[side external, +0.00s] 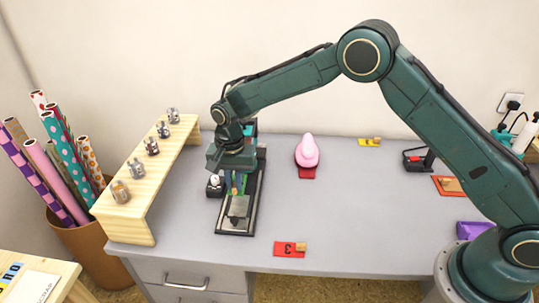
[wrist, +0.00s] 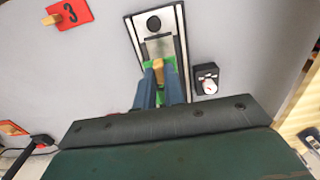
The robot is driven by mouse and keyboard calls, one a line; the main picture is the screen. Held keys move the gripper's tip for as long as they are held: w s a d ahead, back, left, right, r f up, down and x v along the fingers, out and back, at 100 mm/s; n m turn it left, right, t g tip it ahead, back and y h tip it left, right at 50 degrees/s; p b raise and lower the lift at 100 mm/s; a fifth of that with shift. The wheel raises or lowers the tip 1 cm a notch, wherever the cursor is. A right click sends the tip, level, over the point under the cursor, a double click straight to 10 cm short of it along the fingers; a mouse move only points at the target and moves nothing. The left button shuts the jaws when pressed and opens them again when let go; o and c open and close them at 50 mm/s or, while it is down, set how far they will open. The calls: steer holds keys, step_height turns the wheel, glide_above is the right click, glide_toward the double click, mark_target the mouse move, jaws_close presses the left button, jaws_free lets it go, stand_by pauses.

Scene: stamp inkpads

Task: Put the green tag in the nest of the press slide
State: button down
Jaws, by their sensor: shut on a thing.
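My gripper (wrist: 162,72) is shut on the wooden peg of the green tag (wrist: 148,74). The tag's green plate shows on both sides of the fingers in the wrist view, and much of it is hidden by them. The press (side external: 252,218) is a long black-framed base with a grey metal slide (side external: 239,206); the slide also shows in the wrist view (wrist: 160,46), just beyond the peg. In the side view my gripper (side external: 236,188) is over the press, behind the slide's light plate. I cannot tell whether the tag touches the slide or lies in its nest.
A small black box with a white dial (wrist: 207,78) stands close beside the press. A red tag marked 3 (side external: 284,249) lies near the front edge. A pink object (side external: 307,151) stands behind, and a wooden rack (side external: 140,200) is at left.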

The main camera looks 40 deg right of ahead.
mark_target(234, 185)
steer(key=shift+f, duration=1.8)
steer(key=shift+f, duration=2.15)
steer(key=shift+f, duration=0.15)
steer(key=c, duration=1.5)
jaws_free()
step_height(234, 185, up, 12)
steer(key=shift+f, duration=0.1)
steer(key=shift+r, duration=0.3)
